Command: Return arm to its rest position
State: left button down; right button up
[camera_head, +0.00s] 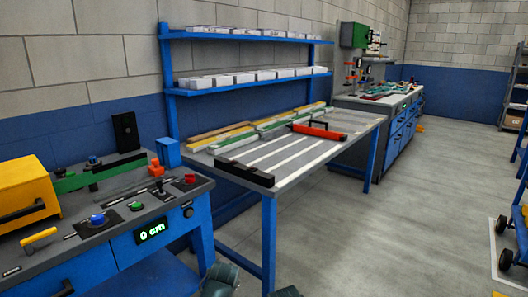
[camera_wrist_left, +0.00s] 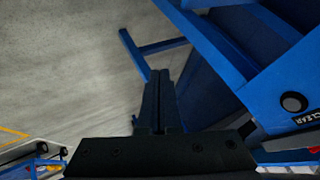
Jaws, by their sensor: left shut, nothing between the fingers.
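My left gripper (camera_wrist_left: 160,80) shows in the left wrist view with its two black fingers together and nothing between them. It is over the grey floor, beside the blue frame of a workbench. In the head view only dark rounded parts of my own arms show at the bottom edge, and neither gripper can be made out there. My right gripper is in no view.
The control bench (camera_head: 150,207) with a "0 cm" display (camera_head: 151,230) stands at left. A blue-legged table (camera_head: 340,150) with strips and a red tool (camera_head: 319,131) stands in the middle. The floor (camera_head: 410,220) at right is clear up to blue carts.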

pick_arm(q)
jog(key=s+d+f+n+g+p, duration=0.15)
jog(key=s+d+g, duration=0.25)
jog(key=s, duration=0.7)
jog(key=s+d+f+n+g+b, duration=0.1)
jog(key=s+d+f+g, duration=0.25)
jog(key=s, duration=0.75)
notch_tip(320, 180, up, 29)
jog(key=p, duration=2.9)
jog(key=shift+a+g, duration=0.25)
jog(key=shift+g, duration=0.1)
jog(key=shift+a, duration=0.15)
